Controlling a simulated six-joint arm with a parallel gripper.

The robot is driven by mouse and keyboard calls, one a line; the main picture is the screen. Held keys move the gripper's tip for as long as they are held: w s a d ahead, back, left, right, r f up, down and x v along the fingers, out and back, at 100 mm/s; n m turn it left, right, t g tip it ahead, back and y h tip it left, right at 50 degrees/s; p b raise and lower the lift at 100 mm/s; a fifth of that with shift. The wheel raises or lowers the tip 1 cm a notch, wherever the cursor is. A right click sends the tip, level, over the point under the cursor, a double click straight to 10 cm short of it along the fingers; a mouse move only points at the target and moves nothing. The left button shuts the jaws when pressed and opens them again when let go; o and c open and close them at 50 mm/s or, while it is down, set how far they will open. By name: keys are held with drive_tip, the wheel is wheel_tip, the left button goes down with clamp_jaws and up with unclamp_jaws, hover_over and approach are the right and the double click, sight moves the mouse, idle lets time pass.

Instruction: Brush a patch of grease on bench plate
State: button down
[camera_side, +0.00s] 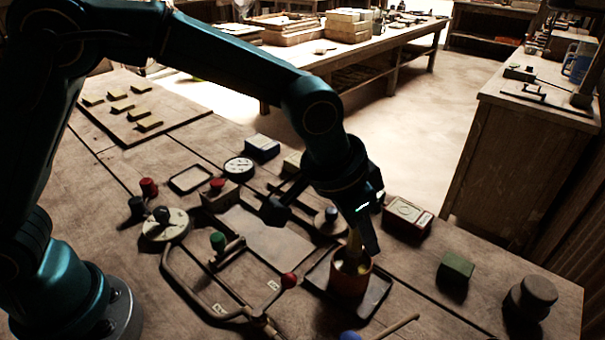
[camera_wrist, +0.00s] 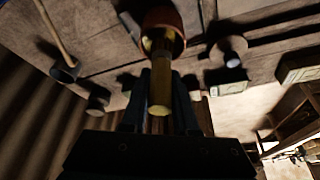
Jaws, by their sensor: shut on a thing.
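My gripper (camera_side: 362,232) points down over the orange-brown pot (camera_side: 348,284) at the right of the bench's middle. It is shut on the yellow brush (camera_side: 354,246), whose lower end is in the pot's mouth. The wrist view shows the brush handle (camera_wrist: 160,88) between my fingers, with the pot (camera_wrist: 163,20) beyond it. The brush's bristles are hidden inside the pot.
The pot stands in a dark tray (camera_side: 378,298). A green block (camera_side: 456,268) and a dark round piece (camera_side: 532,296) stand right. A wooden-handled tool (camera_side: 396,327) lies in front.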

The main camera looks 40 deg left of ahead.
drive_tip(key=shift+r, duration=2.95)
